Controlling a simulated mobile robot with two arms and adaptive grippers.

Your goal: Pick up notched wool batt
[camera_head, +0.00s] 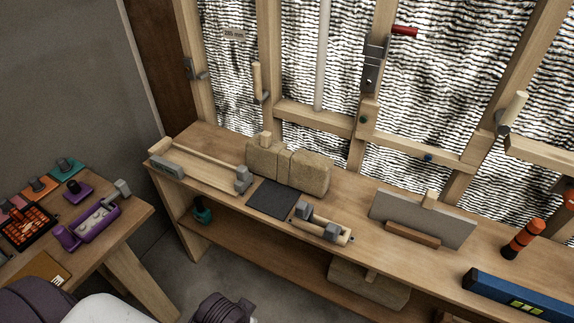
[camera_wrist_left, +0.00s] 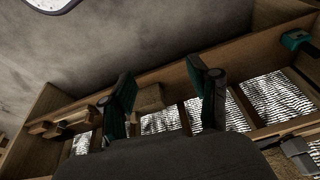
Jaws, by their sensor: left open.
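A tan, fibrous wool batt (camera_head: 289,165) with a vertical notch or seam lies on the workbench against the wall frame, with a small wooden peg on top. My left gripper (camera_wrist_left: 160,72) is open and empty in the left wrist view, fingers spread. A tan block (camera_wrist_left: 149,98) shows beyond and between its fingers; I cannot tell which block it is. My right gripper is not in view.
The workbench (camera_head: 350,203) also holds a dark square mat (camera_head: 272,199) in front of the batt, a wooden tray (camera_head: 198,170) to its left, a clamp-like tool (camera_head: 322,226), a grey panel (camera_head: 422,216) and a blue level (camera_head: 520,295). A side table (camera_head: 118,222) stands left.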

